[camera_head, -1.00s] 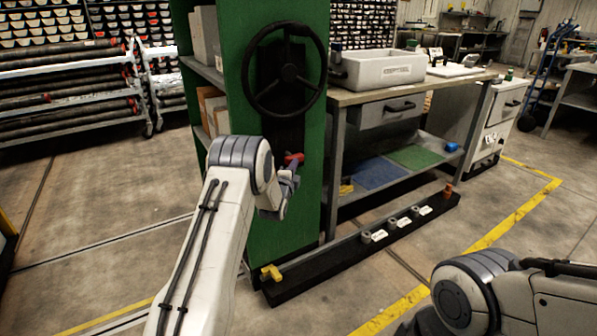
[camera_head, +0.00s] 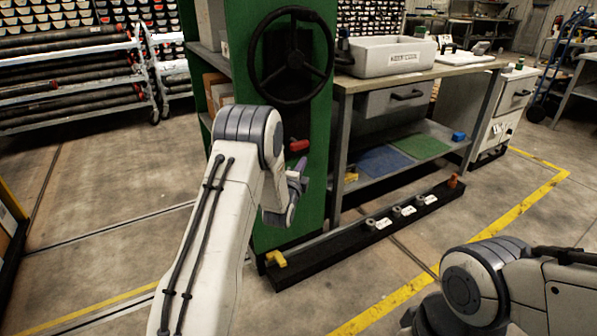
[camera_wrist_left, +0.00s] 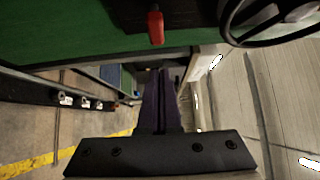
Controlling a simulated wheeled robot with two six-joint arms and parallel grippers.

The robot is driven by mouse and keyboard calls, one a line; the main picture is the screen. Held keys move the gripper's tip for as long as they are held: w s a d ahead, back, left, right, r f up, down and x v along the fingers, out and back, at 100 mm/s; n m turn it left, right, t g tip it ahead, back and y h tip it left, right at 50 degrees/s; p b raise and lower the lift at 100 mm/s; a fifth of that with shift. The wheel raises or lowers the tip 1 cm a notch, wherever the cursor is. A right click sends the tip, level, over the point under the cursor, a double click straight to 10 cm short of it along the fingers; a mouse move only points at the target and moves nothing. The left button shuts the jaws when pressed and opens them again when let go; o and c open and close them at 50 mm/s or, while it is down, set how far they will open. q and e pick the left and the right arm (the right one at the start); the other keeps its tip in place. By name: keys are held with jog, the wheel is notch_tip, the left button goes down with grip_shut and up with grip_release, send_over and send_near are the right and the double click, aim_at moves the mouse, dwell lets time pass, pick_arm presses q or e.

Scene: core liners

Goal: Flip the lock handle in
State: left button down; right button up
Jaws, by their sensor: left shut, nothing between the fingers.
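The red lock handle (camera_head: 299,146) is on the green cabinet's (camera_head: 236,60) end face, below the black handwheel (camera_head: 291,56). In the left wrist view the red handle (camera_wrist_left: 155,27) shows near the top middle, on the green panel (camera_wrist_left: 90,30). My left gripper (camera_head: 301,176) is just below the handle in the head view, apart from it. In the left wrist view its dark fingers (camera_wrist_left: 161,75) are together and empty, with a visible gap to the handle. My right gripper is not in view; only part of my right arm shows at lower right.
A workbench (camera_head: 350,85) with a grey tub (camera_head: 388,57) stands right of the cabinet. A black floor beam (camera_head: 330,252) with a yellow piece (camera_head: 275,259) and several grey fittings runs along the floor in front. Open floor lies to the left.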

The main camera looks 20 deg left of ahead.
pick_arm(q)
jog(key=shift+s+d, duration=0.25)
jog(key=shift+s, duration=0.9)
jog(key=shift+s+d, duration=0.2)
jog(key=shift+s, duration=0.95)
jog(key=s+d+r+n+g+h, duration=0.1)
jog(key=s+d+n+g+h, duration=0.2)
jog(key=d, duration=1)
jog(key=s+d+n+g+h, duration=0.2)
jog(key=s+d+g, duration=0.5)
jog(key=s+d, duration=0.45)
jog(key=s+r+n+g+y, duration=0.2)
jog(key=s+n+g, duration=0.35)
jog(key=s, duration=2.25)
notch_tip(320, 180, up, 29)
jog(key=a+m+g+p, duration=0.1)
jog(key=g+p, duration=0.1)
jog(key=p, duration=2.7)
jog(key=shift+s+a, duration=0.15)
jog(key=shift+s, duration=0.3)
